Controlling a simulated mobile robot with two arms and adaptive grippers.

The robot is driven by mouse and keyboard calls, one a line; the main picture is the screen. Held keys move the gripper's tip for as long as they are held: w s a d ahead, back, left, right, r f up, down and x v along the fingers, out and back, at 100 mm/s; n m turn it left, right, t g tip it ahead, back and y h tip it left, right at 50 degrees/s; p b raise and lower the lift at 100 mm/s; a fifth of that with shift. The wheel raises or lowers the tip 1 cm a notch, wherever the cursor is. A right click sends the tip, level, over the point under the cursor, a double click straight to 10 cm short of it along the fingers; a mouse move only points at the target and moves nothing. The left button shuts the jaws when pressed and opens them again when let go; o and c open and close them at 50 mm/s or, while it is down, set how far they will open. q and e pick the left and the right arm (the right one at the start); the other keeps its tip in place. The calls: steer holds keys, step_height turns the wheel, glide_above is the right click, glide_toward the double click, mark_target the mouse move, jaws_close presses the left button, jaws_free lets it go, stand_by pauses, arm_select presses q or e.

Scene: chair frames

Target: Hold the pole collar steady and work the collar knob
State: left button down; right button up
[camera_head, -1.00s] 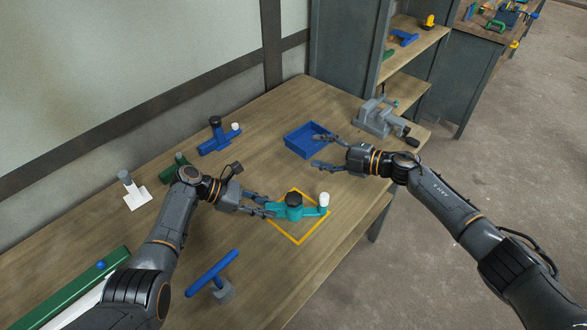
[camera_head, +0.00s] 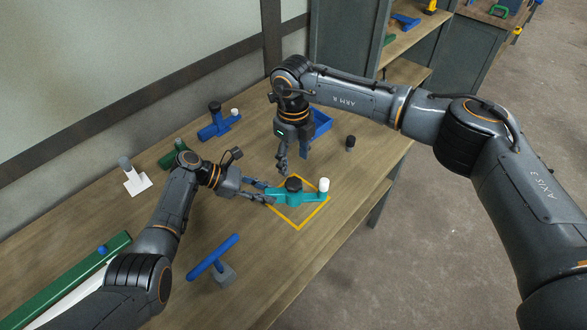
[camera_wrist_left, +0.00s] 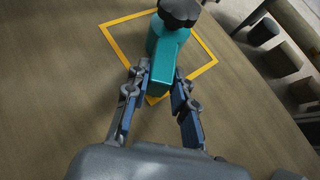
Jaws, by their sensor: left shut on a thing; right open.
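The teal pole collar (camera_head: 308,197) lies inside a yellow square outline on the table. It carries a dark collar knob (camera_head: 293,184) on top and a white cylinder (camera_head: 323,185) at its right end. My left gripper (camera_head: 270,194) is shut on the left end of the collar. In the left wrist view its fingers (camera_wrist_left: 160,95) lie on both sides of the teal collar (camera_wrist_left: 163,65), below the dark knob (camera_wrist_left: 179,11). My right gripper (camera_head: 283,168) is open and empty, pointing down above the table, just behind and left of the knob and apart from it.
Blue (camera_head: 219,126) and green (camera_head: 175,155) pieces and a white piece (camera_head: 135,184) lie at the back left. A blue T-shaped tool (camera_head: 214,257) lies front left. The table's front right is clear.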

mark_target(294, 184)
step_height(294, 184, down, 8)
steer(key=shift+r, duration=0.1)
steer(key=c, duration=1)
steer(key=n, duration=0.3)
steer(key=shift+n, duration=0.3)
steer(key=n, duration=0.9)
steer(key=shift+s, duration=0.1)
steer(key=n, duration=0.4)
steer(key=shift+n, duration=0.3)
steer(key=n, duration=0.8)
steer(key=shift+s+n, duration=0.1)
steer(key=shift+n, duration=0.3)
steer(key=n, duration=0.4)
steer(key=shift+n, duration=0.3)
steer(key=n, duration=0.3)
steer(key=shift+n, duration=0.4)
steer(key=o, duration=1)
steer(key=shift+c, duration=0.2)
